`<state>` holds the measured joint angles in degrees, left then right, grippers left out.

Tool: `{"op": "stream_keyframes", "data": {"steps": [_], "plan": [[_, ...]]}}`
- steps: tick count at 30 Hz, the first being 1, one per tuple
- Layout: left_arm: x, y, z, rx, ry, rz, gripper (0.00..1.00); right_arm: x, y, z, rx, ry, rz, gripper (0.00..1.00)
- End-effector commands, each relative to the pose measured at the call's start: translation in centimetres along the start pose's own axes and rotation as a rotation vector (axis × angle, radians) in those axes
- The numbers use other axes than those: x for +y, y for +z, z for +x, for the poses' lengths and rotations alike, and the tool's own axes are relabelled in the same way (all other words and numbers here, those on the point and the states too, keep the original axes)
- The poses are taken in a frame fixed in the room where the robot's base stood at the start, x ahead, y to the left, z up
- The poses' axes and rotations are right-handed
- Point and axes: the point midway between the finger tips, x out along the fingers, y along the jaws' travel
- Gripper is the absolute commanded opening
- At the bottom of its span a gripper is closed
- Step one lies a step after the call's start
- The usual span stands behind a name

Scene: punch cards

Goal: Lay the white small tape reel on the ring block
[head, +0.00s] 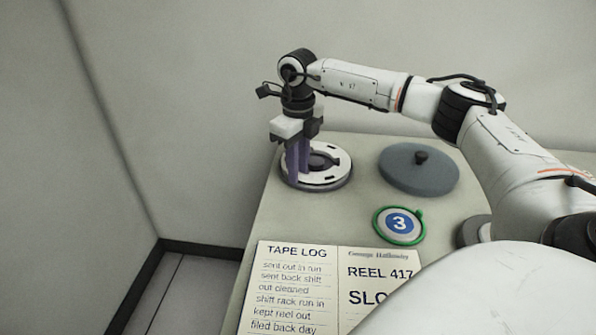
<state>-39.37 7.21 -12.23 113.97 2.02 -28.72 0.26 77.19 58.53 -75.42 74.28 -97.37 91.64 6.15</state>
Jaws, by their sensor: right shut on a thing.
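The white small tape reel (333,174) is a flat white disc with dark slots and a dark centre, at the back left of the table in the head view. My right gripper (300,175) points straight down at its left part and is shut on it; the fingers hide some of the reel. A grey round rim (338,186) shows just under the reel; it may be the ring block, mostly covered. I cannot tell whether the reel touches it. My left gripper is not in view.
A dark grey round lid (419,172) with a black knob lies to the right. A green-rimmed disc marked 3 (400,224) lies in front of it. An open tape log (297,290) covers the table's (274,215) front left. My right arm spans above the back.

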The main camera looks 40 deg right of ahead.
Motion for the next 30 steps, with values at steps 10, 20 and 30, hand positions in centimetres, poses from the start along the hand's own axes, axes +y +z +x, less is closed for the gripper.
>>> {"op": "stream_keyframes", "data": {"steps": [10, 20, 30], "plan": [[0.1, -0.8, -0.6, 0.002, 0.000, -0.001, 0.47, 0.0, 0.0, -1.0, -0.001, 0.000, 0.000, 0.00], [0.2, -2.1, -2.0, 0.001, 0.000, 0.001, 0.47, 0.0, 0.0, -3.0, -0.001, 0.000, 0.000, 0.00], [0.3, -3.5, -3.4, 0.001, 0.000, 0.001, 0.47, 0.0, 0.0, -5.1, -0.001, 0.000, 0.000, 0.00]]}}
